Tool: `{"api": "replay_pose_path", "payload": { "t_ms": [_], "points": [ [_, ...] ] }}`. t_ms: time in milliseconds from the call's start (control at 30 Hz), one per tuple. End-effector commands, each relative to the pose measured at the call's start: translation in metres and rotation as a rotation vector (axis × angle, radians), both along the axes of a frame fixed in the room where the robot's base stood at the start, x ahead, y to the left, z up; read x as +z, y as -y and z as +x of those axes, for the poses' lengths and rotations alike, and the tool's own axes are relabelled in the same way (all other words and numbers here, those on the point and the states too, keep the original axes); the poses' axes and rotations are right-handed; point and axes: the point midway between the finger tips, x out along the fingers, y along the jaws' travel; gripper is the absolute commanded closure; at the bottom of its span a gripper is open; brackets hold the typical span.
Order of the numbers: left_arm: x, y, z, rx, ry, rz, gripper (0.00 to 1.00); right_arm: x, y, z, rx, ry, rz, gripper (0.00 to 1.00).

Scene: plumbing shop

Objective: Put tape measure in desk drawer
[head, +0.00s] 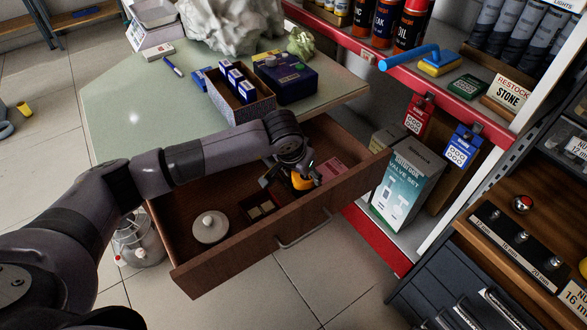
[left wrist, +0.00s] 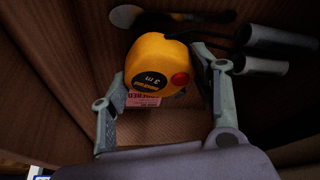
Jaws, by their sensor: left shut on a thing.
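The yellow tape measure (head: 302,182) with a red button is at the open desk drawer (head: 232,258), toward its right end. In the left wrist view the tape measure (left wrist: 157,60) sits between the two fingers of my left gripper (left wrist: 159,76), which is shut on it. My left gripper (head: 291,181) reaches down into the drawer from the desk side. Whether the tape measure touches the drawer floor, I cannot tell. My right gripper is not in view.
The drawer also holds a round pale lidded disc (head: 210,227), a small compartmented box (head: 260,206) and a pink card (head: 329,166). The green desk top (head: 130,110) carries a box of small blue packs (head: 240,105). A red-edged shelf (head: 460,100) stands close right.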

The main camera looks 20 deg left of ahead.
Motion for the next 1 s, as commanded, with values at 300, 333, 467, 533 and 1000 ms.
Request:
{"api": "replay_pose_path", "payload": {
  "t_ms": [300,333,467,533,1000],
  "points": [
    [-0.007,-0.025,0.02,0.005,0.003,-0.001,0.83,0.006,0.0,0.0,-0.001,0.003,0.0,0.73],
    [-0.007,-0.029,0.023,0.004,0.003,-0.001,0.83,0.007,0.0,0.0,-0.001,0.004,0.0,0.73],
    [-0.017,-0.031,0.024,-0.001,0.0,-0.002,0.83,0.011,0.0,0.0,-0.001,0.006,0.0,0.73],
    [-0.019,-0.031,0.025,-0.001,0.002,-0.001,0.83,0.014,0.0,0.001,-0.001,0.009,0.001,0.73],
    [-0.02,-0.032,0.025,0.0,0.001,0.0,0.4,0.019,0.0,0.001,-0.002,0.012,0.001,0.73]
  ]
}}
